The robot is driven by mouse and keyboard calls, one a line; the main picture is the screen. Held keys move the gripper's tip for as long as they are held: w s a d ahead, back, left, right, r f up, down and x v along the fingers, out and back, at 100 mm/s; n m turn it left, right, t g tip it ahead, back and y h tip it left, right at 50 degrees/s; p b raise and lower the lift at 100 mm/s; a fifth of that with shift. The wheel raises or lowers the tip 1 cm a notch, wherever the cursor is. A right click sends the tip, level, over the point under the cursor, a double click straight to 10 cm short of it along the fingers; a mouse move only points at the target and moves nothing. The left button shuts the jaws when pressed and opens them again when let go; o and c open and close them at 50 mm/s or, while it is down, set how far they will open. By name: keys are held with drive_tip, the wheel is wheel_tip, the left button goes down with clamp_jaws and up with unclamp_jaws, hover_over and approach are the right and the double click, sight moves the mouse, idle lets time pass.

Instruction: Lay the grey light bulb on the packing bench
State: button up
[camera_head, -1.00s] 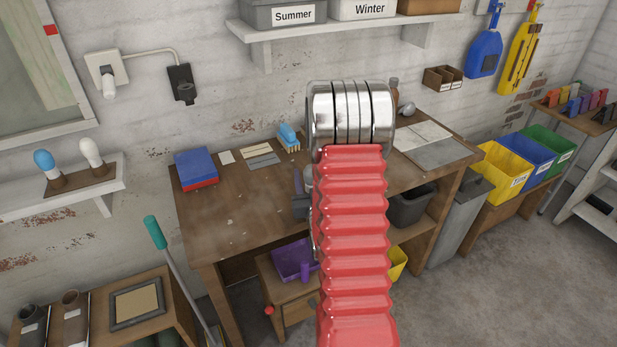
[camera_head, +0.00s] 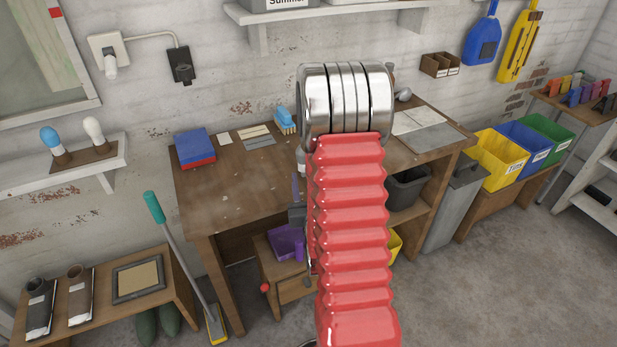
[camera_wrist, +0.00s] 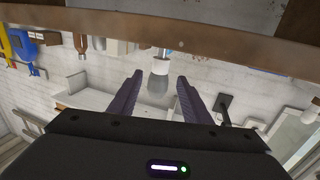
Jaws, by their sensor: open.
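The grey light bulb (camera_wrist: 158,86) shows in the wrist view, which is upside down, with a white part (camera_wrist: 160,67) towards the bench edge. It appears between the two dark purple fingers of my gripper (camera_wrist: 159,78), with a gap on each side. The fingers are open. In the head view my red arm hides much of this; a small grey-white piece (camera_head: 301,162), probably the bulb, shows at its left edge above a purple finger (camera_head: 296,188). The packing bench (camera_head: 235,205) is the brown wooden one behind my arm. Whether the bulb touches its top is unclear.
A blue and red box (camera_head: 195,150), a blue brush (camera_head: 285,121) and grey sheets (camera_head: 428,140) lie on the bench. Its left front part is clear. Blue and white bulbs stand on the left wall shelf (camera_head: 75,180).

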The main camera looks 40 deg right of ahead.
drive_tip(key=shift+a+r, duration=0.1)
idle(0.6)
drive_tip(key=shift+w+a+r, duration=0.15)
drive_tip(key=shift+w+a, duration=0.05)
drive_tip(key=shift+w, duration=0.05)
drive_tip(key=w+a+r+y, duration=0.1)
drive_tip(key=a, duration=0.1)
drive_tip(key=w+a+r+n+y, duration=0.1)
drive_tip(key=a, duration=0.1)
drive_tip(key=w+a+r+g+y, duration=0.1)
drive_tip(key=w+a+r, duration=0.1)
drive_tip(key=shift+a+n+y, duration=0.3)
drive_tip(key=shift+n, duration=0.1)
drive_tip(key=s+a+r+n+g+y, duration=0.25)
drive_tip(key=a+r, duration=0.25)
drive_tip(key=a, duration=0.5)
drive_tip(key=s+a+r+n+g+y, duration=0.1)
drive_tip(key=s+a+r+g+y, duration=0.1)
drive_tip(key=s+a, duration=0.4)
drive_tip(key=s+a+r+n+g+y, duration=0.1)
drive_tip(key=s+a+r+g, duration=0.2)
drive_tip(key=s+a, duration=0.4)
drive_tip(key=s+g, duration=0.1)
drive_tip(key=s, duration=0.6)
drive_tip(key=shift+a+r+y, duration=0.3)
drive_tip(key=shift+r+y, duration=0.05)
